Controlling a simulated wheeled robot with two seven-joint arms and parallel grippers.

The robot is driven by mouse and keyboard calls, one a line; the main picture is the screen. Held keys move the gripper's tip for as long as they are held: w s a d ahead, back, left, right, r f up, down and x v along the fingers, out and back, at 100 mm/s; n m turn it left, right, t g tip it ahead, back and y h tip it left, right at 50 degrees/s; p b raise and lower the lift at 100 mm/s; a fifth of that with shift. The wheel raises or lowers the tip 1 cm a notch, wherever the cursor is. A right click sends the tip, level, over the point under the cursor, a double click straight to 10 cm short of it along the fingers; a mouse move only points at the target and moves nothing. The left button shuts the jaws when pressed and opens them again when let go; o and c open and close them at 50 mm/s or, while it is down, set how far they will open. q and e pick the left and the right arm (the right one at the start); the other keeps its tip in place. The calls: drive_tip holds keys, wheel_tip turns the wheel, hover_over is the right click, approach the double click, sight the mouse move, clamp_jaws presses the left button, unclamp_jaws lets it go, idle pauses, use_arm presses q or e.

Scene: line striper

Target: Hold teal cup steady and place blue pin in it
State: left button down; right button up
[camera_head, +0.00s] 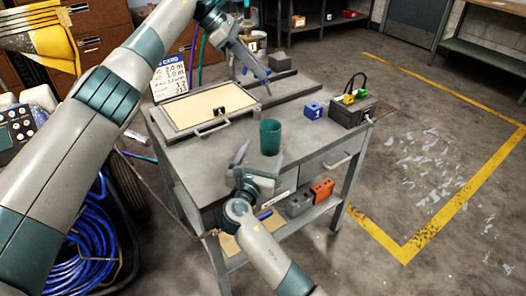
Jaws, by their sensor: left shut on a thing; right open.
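The teal cup (270,138) stands upright on the grey workbench top (218,158), near its front edge. My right gripper (260,155) is open at the near side of the cup; its right fingertip overlaps the cup's lower edge in the picture, and I cannot tell whether it touches. My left gripper (267,82) is above the back part of the bench, up from the cup in the picture. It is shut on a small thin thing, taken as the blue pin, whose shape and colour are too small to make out.
A flat tan-topped case (205,108) lies left of the cup. A blue cube (313,110) and a dark box (347,113) with coloured parts stand to the right. An orange block (322,188) and a blue item (264,215) lie on the lower shelf.

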sight(273, 129)
drive_tip(key=shift+w, duration=0.1)
drive_tip(key=shift+x, duration=5.95)
drive_tip(key=shift+c, duration=0.4)
drive_tip(key=c, duration=1.1)
